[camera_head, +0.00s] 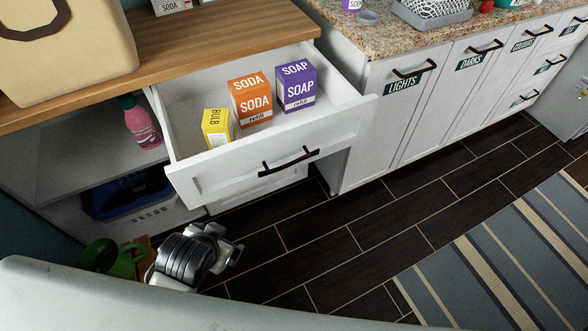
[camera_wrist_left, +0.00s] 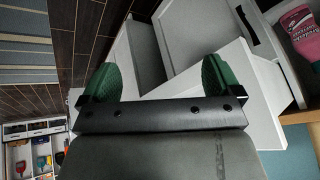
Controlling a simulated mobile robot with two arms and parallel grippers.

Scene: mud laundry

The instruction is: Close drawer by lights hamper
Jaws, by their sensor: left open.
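The white drawer (camera_head: 262,164) left of the cabinet front labelled LIGHTS (camera_head: 398,95) is pulled well out. It has a dark bar handle (camera_head: 289,161) and holds a yellow bulb box (camera_head: 217,128), an orange soda box (camera_head: 251,99) and a purple soap box (camera_head: 296,86). My left gripper (camera_head: 222,246) is low in front of the cabinet, below and left of the drawer handle, apart from it. In the left wrist view its green fingertips (camera_wrist_left: 158,80) are spread with nothing held; white drawer fronts show beyond them. My right gripper is not in view.
A wooden counter (camera_head: 200,45) with a beige bag (camera_head: 65,45) is above the drawer. A pink bottle (camera_head: 141,122) and a blue basket (camera_head: 125,195) sit in the open shelves at left. A green object (camera_head: 112,258) is on the floor. Dark floor (camera_head: 350,225) is clear towards the striped rug (camera_head: 500,260).

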